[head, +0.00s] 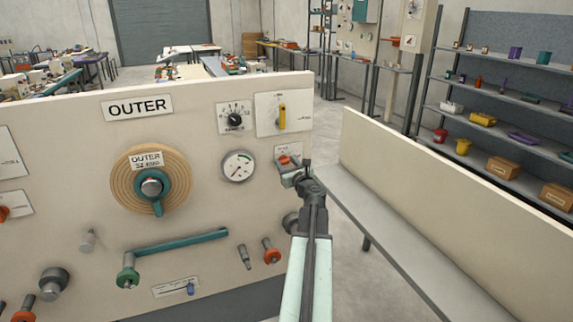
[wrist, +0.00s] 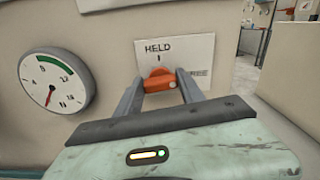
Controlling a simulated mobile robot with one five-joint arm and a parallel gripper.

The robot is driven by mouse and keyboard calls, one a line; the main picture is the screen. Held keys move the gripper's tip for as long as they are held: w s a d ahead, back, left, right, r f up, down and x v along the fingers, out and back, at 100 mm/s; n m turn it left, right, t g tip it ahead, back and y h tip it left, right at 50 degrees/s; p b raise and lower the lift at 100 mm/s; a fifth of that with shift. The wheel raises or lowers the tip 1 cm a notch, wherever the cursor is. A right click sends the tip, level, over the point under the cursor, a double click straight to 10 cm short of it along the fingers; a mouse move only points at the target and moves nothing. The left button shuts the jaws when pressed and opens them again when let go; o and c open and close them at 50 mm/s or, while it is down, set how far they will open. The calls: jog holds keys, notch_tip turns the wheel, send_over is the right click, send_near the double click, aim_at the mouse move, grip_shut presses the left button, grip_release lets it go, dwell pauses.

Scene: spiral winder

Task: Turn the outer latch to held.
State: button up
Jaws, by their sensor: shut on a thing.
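The outer latch is a small orange knob (wrist: 160,82) on a white plate (wrist: 190,52) marked HELD at the top and FREE at the right. In the head view the latch (head: 285,160) sits near the panel's right edge, right of the round gauge. My gripper (wrist: 160,86) has one finger on each side of the knob and is shut on it. It also shows in the head view (head: 293,170), reaching up from below. The fingers hide part of the plate, and I cannot tell exactly which way the knob points.
The panel carries an OUTER sign (head: 138,107), a wound spiral disc (head: 125,185), a round gauge (head: 238,166), a black dial (head: 235,117), a yellow lever (head: 282,116) and a teal crank arm (head: 180,241). A low cream wall (head: 450,190) stands to the right, with floor between.

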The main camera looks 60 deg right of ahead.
jog(key=n, duration=0.4)
jog(key=shift+a, duration=0.1)
jog(key=n, duration=0.4)
jog(key=shift+w+f, duration=0.1)
jog(key=n, duration=0.4)
jog(key=shift+a+f, duration=0.1)
jog(key=shift+a, duration=0.05)
jog(key=shift+n, duration=2.2)
jog(key=o, duration=1.4)
jog(key=shift+c, duration=0.2)
